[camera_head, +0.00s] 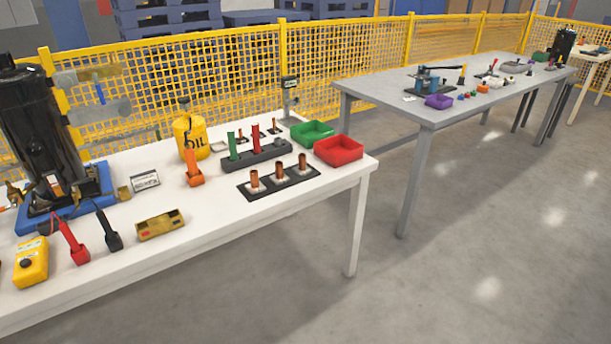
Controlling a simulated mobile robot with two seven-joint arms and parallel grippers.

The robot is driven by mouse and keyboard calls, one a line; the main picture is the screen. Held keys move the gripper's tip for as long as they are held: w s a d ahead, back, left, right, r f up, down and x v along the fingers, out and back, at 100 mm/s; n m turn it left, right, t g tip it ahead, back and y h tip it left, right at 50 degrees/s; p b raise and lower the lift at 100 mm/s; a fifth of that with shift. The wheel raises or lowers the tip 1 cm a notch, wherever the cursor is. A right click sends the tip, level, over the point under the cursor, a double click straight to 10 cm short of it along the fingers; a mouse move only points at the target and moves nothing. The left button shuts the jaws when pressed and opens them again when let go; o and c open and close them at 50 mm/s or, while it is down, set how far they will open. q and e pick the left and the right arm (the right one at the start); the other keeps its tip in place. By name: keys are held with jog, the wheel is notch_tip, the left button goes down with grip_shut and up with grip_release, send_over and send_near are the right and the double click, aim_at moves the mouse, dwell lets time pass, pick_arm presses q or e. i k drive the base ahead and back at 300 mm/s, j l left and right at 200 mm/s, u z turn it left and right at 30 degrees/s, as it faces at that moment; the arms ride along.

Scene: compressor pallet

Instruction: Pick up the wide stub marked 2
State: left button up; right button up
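Three upright copper stubs stand in a row on a dark plate (297,179) near the right end of the white table. They are a left stub (254,180), a middle stub (279,171) and a right stub (302,162), each with a pale base. Their number marks are too small to read, so I cannot tell which is marked 2. Thinner stubs (240,134) stand farther back on another small dark plate. Neither of my grippers is in view.
Behind the stubs are a dark holder (262,158) with green and red handles, a green bin (311,133) and a red bin (339,150). A yellow oil can (190,137) and a black compressor (42,130) stand left. The table's front edge before the stubs is clear.

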aim_at(256, 186)
jog(key=i+u, duration=0.1)
jog(key=u, duration=0.35)
jog(key=l+u, duration=0.15)
jog(key=u, duration=0.35)
jog(key=i+l+u, duration=0.15)
jog(key=u, duration=0.3)
jog(key=i+l+u, duration=0.1)
jog(key=l+u, duration=0.15)
jog(key=l, duration=0.15)
jog(key=l+u, duration=0.3)
jog(key=l, duration=0.15)
jog(key=i+l, duration=0.1)
jog(key=l, duration=0.5)
jog(key=l+u, duration=0.1)
jog(key=l, duration=0.5)
jog(key=i, duration=0.05)
